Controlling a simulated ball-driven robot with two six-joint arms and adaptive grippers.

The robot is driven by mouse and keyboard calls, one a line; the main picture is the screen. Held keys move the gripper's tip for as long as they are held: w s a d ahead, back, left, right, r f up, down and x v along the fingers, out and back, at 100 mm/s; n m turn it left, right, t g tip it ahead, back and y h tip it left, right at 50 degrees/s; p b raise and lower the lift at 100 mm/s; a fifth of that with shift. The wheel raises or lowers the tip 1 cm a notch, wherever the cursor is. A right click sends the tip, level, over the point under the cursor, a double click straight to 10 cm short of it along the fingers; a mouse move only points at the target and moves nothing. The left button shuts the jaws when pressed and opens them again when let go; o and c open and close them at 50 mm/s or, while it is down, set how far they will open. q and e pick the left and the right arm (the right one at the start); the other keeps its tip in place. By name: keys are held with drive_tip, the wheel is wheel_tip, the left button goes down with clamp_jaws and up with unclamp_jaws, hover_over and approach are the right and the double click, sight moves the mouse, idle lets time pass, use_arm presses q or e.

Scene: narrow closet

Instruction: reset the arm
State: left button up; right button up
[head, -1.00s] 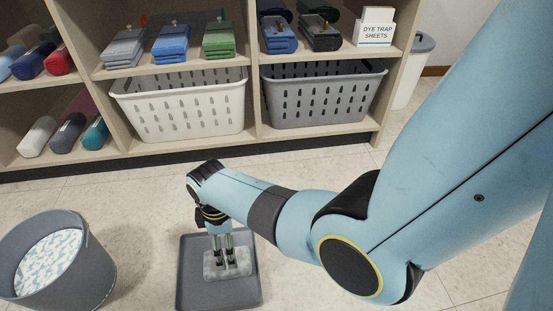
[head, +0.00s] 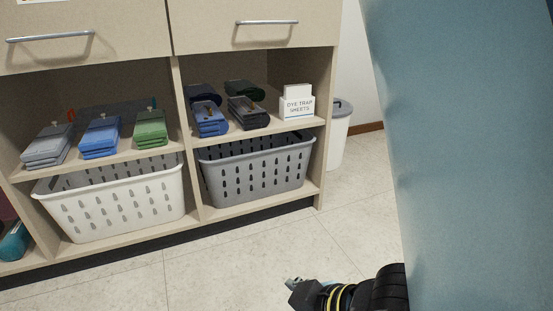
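My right arm (head: 460,150) fills the right side of the head view as a large light-blue link. Its black wrist with yellow rings shows at the bottom edge. My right gripper (head: 293,283) points left there, over the floor, and only a small grey piece of it shows. Whether its fingers are open or shut, or hold anything, cannot be made out. My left gripper is out of view.
A shelf unit with drawers holds folded cloths (head: 100,138), a white basket (head: 115,205), a grey basket (head: 258,172) and a dye trap sheets box (head: 298,105). A lidded bin (head: 338,135) stands behind. The floor (head: 220,265) in front is clear.

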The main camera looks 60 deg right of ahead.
drive_tip(key=shift+f, duration=0.1)
idle(0.3)
use_arm(q)
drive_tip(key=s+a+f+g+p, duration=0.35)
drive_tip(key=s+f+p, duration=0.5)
drive_tip(key=p, duration=0.85)
use_arm(e)
drive_tip(key=s+d+f+g, duration=0.35)
drive_tip(key=s+f, duration=0.25)
drive_tip(key=s, duration=0.4)
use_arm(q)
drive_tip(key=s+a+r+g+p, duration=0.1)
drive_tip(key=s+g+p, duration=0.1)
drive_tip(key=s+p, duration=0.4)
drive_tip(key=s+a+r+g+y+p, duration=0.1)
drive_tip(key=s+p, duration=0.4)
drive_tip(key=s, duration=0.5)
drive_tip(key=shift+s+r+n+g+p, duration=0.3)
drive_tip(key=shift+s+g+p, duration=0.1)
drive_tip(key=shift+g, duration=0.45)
use_arm(e)
drive_tip(key=s+d+g+h, duration=0.1)
drive_tip(key=s+g, duration=0.3)
drive_tip(key=s, duration=1.1)
drive_tip(key=shift+s+d+m+g, duration=0.15)
drive_tip(key=shift+d+m+g, duration=0.2)
drive_tip(key=shift+d, duration=0.1)
